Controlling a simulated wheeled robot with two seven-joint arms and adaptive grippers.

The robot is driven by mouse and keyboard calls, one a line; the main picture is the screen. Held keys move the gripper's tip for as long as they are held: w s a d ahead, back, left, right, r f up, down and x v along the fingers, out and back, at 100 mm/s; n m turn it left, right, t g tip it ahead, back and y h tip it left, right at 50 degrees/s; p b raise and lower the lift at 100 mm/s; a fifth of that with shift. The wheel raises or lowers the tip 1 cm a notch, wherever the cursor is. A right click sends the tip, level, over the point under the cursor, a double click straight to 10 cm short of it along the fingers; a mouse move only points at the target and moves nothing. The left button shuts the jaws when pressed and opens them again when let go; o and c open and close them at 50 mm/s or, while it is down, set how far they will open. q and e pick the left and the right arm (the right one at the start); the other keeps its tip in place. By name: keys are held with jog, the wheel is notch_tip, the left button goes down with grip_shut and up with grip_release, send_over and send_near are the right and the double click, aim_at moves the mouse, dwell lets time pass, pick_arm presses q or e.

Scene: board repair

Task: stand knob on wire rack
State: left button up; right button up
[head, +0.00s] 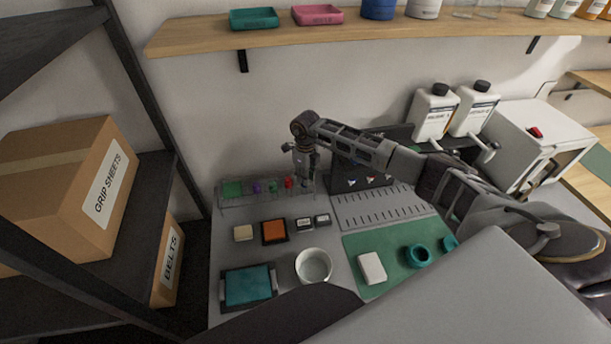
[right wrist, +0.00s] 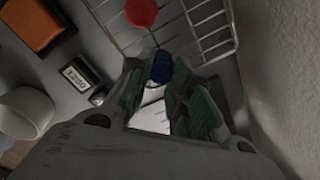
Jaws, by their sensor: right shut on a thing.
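My right gripper (head: 304,172) reaches down at the right end of the wire rack (head: 240,203) in the head view. In the right wrist view, its green-padded fingers (right wrist: 162,85) are shut on a dark blue knob (right wrist: 161,66). The knob sits between the fingertips, over or beside the rack's wires (right wrist: 208,28). I cannot tell whether it touches them. A red knob (right wrist: 141,12) is at the rack just beyond it; it also shows in the head view (head: 289,182). My left gripper is not in view.
Green and purple pieces (head: 256,187) stand along the rack to the left. The wall is close behind the rack. A slotted grey panel (head: 378,208) lies to the right.

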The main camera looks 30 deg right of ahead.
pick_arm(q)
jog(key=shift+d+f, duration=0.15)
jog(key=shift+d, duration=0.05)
pick_arm(e)
jog(key=shift+f, duration=0.15)
jog(key=o, duration=0.8)
jog(key=shift+o, duration=0.2)
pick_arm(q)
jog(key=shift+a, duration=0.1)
pick_arm(e)
jog(key=shift+r, duration=0.3)
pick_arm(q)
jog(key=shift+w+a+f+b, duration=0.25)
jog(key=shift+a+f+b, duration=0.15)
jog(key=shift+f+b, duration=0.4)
pick_arm(e)
notch_tip(320, 180, up, 12)
jog(key=shift+f, duration=0.15)
